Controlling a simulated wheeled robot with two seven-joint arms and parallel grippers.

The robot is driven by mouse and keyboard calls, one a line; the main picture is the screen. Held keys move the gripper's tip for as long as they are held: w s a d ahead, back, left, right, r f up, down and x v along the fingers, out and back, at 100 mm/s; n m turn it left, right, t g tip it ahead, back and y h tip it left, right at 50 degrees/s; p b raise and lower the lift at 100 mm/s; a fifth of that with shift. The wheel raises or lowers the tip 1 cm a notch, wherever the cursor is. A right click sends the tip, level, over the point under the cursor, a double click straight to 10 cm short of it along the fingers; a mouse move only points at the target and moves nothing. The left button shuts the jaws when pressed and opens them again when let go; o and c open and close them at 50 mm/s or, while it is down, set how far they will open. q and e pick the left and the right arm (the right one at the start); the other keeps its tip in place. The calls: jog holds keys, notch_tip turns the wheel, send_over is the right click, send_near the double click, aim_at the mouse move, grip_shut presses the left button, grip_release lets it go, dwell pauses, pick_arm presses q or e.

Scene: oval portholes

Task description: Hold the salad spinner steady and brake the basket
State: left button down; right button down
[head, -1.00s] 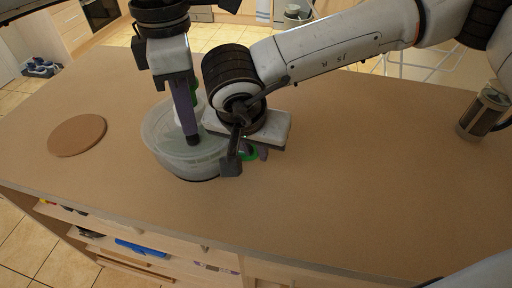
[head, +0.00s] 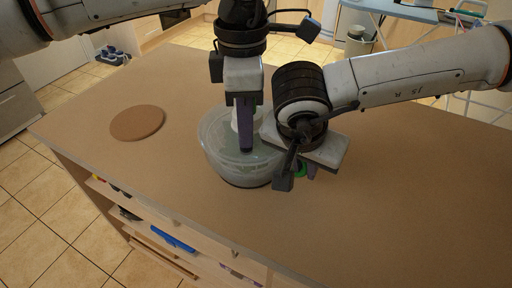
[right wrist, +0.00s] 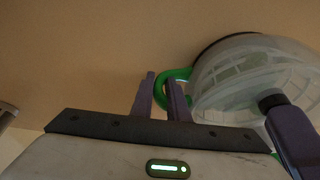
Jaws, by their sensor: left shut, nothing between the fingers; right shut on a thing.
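The salad spinner (head: 215,155) is a clear, translucent bowl standing upright on the counter, with a paler basket inside. It also shows at the right of the right wrist view (right wrist: 225,75). A green loop handle (right wrist: 165,85) sticks out from its side. My right gripper (right wrist: 160,90) is shut on this handle; in the head view the gripper (head: 305,170) is at the bowl's right side, largely covered by my wrist. My left gripper (head: 246,150) is shut and empty, pointing down into the bowl at the basket. Whether its tips touch the basket I cannot tell.
The spinner stands on a wide brown counter (head: 400,225). A round brown board (head: 138,123) lies flat to the left of it. Open shelves with a blue item (head: 172,238) are below the front edge. The counter to the right is clear.

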dwell(0.4)
pick_arm(q)
jog(key=shift+r, duration=3.05)
pick_arm(e)
jog(key=c, duration=1.6)
grip_release()
jog(key=shift+c, duration=0.2)
jog(key=v, duration=0.7)
jog(key=shift+r, duration=0.25)
jog(key=shift+f, duration=0.1)
